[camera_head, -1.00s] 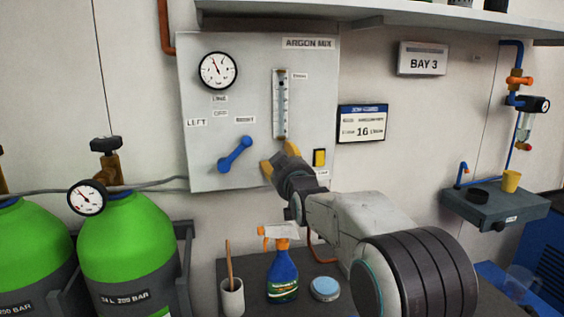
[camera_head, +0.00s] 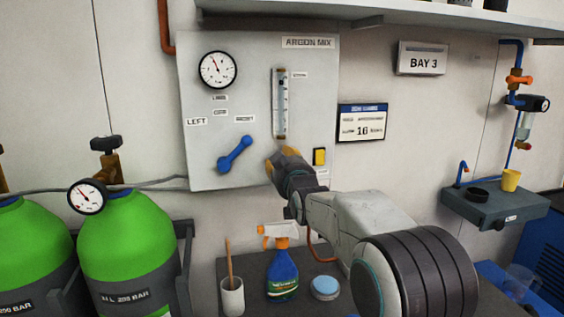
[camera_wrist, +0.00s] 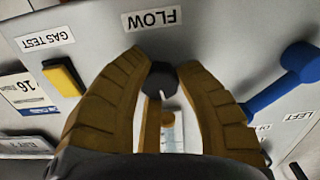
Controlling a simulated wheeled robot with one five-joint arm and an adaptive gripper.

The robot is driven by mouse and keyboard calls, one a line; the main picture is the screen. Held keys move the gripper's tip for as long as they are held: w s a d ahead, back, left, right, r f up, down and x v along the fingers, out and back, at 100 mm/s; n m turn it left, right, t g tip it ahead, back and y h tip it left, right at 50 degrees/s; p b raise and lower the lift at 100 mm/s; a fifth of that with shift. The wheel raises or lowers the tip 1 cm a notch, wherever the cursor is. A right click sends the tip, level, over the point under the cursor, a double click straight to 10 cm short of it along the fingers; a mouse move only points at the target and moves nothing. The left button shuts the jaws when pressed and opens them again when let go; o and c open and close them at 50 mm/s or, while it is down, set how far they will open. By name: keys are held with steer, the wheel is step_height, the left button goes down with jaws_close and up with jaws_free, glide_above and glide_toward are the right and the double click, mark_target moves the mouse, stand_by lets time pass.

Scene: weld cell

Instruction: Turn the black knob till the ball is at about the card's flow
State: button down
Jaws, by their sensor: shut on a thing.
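The black knob (camera_wrist: 161,80) has a white mark and sits under the FLOW label in the wrist view. My gripper (camera_wrist: 162,88) has its tan fingers closed around the knob; in the head view my gripper (camera_head: 283,160) hides the knob. The flow tube (camera_head: 280,104) stands upright on the grey panel (camera_head: 210,165) above my gripper. The ball in it is too small to make out surely. The card (camera_head: 362,123) to the right of the panel has a blue top and reads 16, with a unit too blurred to read surely.
A blue lever (camera_head: 235,155) is left of my gripper and a yellow GAS TEST switch (camera_head: 319,156) is close on its right. A round gauge (camera_head: 217,70) is at the panel's upper left. Below stand a spray bottle (camera_head: 282,272) and a cup (camera_head: 232,296).

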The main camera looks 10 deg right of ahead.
steer(key=m+b, duration=0.4)
steer(key=shift+f+m, duration=0.1)
steer(key=shift+m, duration=0.3)
steer(key=m+b, duration=0.2)
steer(key=m, duration=0.2)
steer(key=shift+m, duration=0.3)
steer(key=m+b, duration=0.2)
steer(key=m, duration=0.3)
steer(key=shift+r+m+b, duration=0.2)
steer(key=shift+m+b, duration=0.25)
steer(key=shift+m, duration=1.85)
steer(key=c, duration=0.9)
jaws_free()
steer(key=shift+f, duration=0.1)
steer(key=shift+o, duration=0.2)
